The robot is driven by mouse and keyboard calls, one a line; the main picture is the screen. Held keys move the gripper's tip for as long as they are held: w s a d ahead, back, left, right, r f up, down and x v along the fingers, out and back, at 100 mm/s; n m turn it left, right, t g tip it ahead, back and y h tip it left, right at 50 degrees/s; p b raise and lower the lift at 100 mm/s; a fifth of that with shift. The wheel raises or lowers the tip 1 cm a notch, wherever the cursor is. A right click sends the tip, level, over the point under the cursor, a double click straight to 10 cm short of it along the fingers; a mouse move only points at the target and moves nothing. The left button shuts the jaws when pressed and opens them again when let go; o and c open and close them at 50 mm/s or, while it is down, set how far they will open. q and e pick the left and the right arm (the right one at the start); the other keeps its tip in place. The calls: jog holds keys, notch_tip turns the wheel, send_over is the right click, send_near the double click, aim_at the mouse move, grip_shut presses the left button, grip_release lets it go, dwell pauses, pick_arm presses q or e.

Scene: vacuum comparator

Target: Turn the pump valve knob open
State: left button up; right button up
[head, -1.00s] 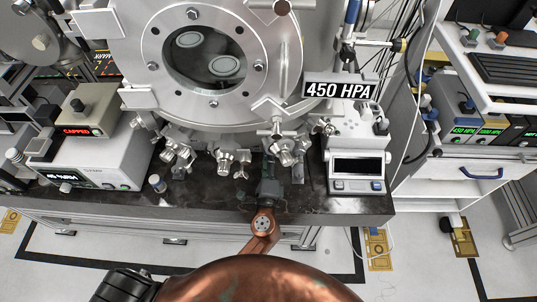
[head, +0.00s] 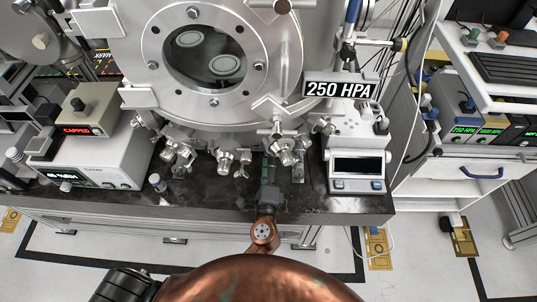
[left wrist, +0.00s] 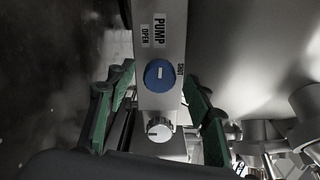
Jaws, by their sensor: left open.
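The blue pump valve knob (left wrist: 160,75) sits on a pale panel (left wrist: 172,20) in the left wrist view. A PUMP label and an OPEN label are above it, and a SHUT label is at its right. A short white mark shows on the knob's face. My left gripper (left wrist: 158,82) is open, with one green-padded finger on each side of the knob; whether either touches it I cannot tell. In the head view my left gripper (head: 268,168) is at the bench front below the chamber and hides the knob. My right gripper is not in view.
A small silver knob (left wrist: 159,129) is just below the blue one. The steel chamber (head: 140,25) carries several metal valves (head: 225,160) low on its front. A sign (head: 339,89) reads 250 HPA. A white gauge box (head: 357,163) stands right of my left gripper.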

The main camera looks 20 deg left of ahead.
pick_arm(q)
jog(key=v, duration=0.9)
jog(key=shift+s, duration=0.35)
